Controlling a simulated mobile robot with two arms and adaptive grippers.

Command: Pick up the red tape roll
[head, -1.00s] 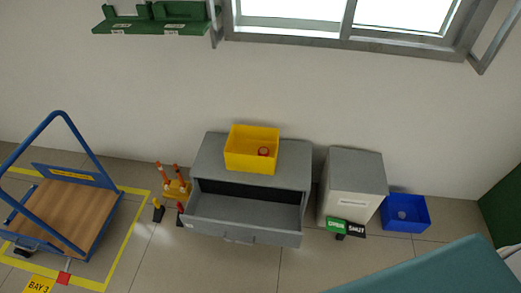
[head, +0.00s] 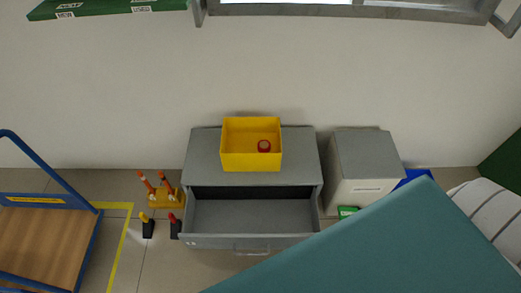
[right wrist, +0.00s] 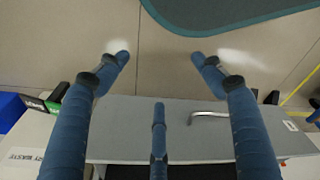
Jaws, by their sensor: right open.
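The red tape roll (head: 264,146) lies inside a yellow bin (head: 235,163), toward its right side. The bin stands on top of a grey cabinet (head: 300,160) whose drawer (head: 250,216) is pulled out and looks empty. My right gripper (right wrist: 160,57) shows in the right wrist view with its blue fingers spread apart and nothing between them. It is above the floor and the drawer front (right wrist: 180,118). The roll and the bin do not show in that view. My left gripper is in neither view.
A grey and white cabinet (head: 365,160) stands to the right, with a blue bin (head: 412,177) partly hidden beyond it. Orange-tipped posts (head: 160,190) stand left of the drawer. A blue trolley (head: 40,235) is at far left. A teal surface (head: 370,250) covers the lower right.

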